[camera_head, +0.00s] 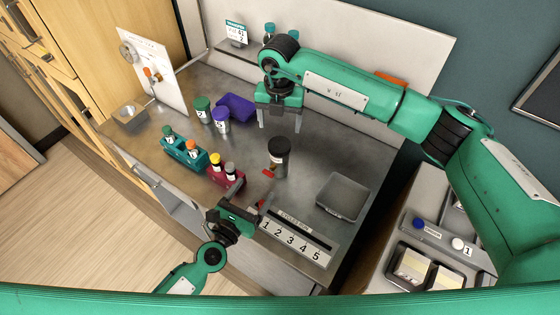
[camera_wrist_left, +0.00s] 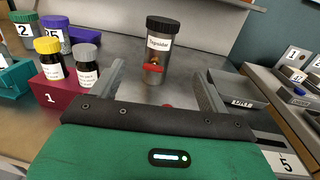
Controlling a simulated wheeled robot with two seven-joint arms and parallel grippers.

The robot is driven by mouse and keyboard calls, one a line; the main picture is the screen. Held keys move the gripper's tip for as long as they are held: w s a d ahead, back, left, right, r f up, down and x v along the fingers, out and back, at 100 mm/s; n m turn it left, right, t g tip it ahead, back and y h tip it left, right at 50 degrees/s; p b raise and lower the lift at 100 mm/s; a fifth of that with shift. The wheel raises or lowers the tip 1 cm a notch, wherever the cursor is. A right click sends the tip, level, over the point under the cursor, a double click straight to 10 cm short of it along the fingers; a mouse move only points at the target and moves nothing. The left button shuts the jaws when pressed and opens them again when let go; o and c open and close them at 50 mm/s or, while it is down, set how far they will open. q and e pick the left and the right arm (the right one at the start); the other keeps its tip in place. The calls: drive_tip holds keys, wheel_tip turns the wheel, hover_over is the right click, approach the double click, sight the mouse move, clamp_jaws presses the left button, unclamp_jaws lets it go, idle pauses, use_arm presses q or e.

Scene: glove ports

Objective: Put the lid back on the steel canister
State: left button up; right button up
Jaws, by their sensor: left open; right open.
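A canister (camera_head: 279,160) with a black ribbed lid on top and a white label stands upright on the steel worktop near its middle. In the left wrist view the canister (camera_wrist_left: 158,52) shows a greyish body, with a small red piece at its lower front. No separate loose lid is clear in either view. My left gripper (camera_head: 257,195) is open and empty, low in front of the canister; in the left wrist view its fingers point toward the canister from either side. My right gripper (camera_head: 280,122) is open and empty, pointing down above and behind the canister.
A teal rack (camera_head: 184,155) and a crimson rack (camera_head: 226,178) with small bottles stand to the left. Green-lidded (camera_head: 202,108) and purple-lidded (camera_head: 221,121) jars stand behind. A grey tray (camera_head: 342,197) lies right; a numbered strip (camera_head: 292,240) runs along the front.

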sight(275, 160)
use_arm(q)
drive_tip(key=x, duration=1.3)
drive_tip(key=shift+w+d+r, duration=0.1)
drive_tip(key=shift+w, duration=0.15)
